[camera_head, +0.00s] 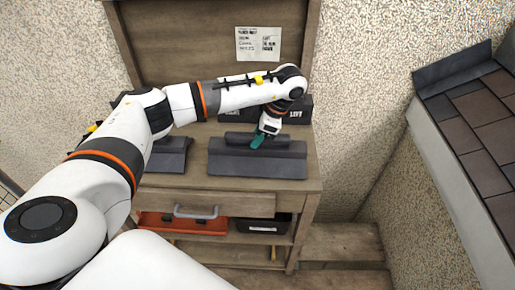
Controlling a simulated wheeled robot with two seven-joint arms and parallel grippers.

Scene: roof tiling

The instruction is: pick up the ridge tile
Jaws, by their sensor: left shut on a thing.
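A dark grey ridge tile (255,165) lies on the wooden workbench top (198,133), right of centre. My left arm reaches in from the left, and my left gripper (258,141) points down at the raised back part of this tile. The gripper's teal fingertips are shut on the tile, which seems to rest on the bench. A second dark tile (170,158) lies to the left on the bench, partly hidden behind my arm. My right gripper is not in view.
A dark box marked "LEFT" (297,112) stands behind the tile. A tiled roof slope (478,125) stands at the right.

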